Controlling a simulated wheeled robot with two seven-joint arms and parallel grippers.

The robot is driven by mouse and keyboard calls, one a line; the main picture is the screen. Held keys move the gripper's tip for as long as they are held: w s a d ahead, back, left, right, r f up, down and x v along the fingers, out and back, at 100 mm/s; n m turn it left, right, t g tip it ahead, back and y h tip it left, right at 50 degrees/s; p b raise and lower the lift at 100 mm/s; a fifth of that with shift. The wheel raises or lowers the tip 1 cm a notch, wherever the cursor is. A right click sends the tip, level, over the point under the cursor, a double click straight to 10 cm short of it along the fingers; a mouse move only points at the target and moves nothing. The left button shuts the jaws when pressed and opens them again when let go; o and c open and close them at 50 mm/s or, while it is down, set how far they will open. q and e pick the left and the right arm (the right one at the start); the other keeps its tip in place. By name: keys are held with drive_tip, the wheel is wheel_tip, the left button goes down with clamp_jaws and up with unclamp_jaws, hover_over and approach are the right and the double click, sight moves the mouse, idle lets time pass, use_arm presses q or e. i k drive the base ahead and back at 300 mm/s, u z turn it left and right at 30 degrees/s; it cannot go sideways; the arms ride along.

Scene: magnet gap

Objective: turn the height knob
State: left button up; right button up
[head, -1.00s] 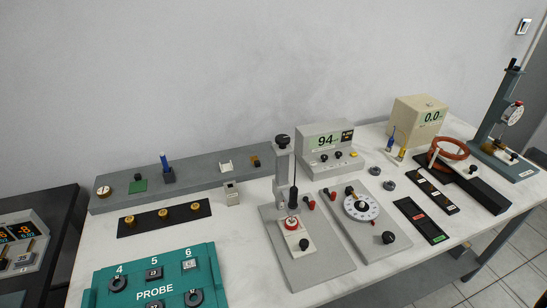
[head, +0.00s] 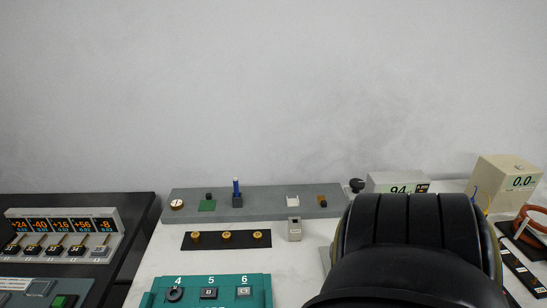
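A black knob (head: 357,185) on top of a grey post, which looks like the height knob, stands at the right end of the long grey bench bar (head: 270,200). Its post and the base plate below are mostly hidden behind a large black link of one of my arms, which fills the lower right. Neither of my grippers shows in the head view, so their distance from the knob cannot be told.
A meter reading 94 (head: 398,180) is partly hidden behind my arm. A beige box reading 0.0 (head: 503,182) and a copper ring (head: 533,222) stand at right. A teal probe panel (head: 258,291) and black strip with brass posts (head: 243,243) lie at left.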

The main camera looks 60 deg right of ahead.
sight(357, 183)
drive_tip(key=u, duration=0.45)
drive_tip(key=k, duration=0.95)
drive_tip(key=z, duration=1.2)
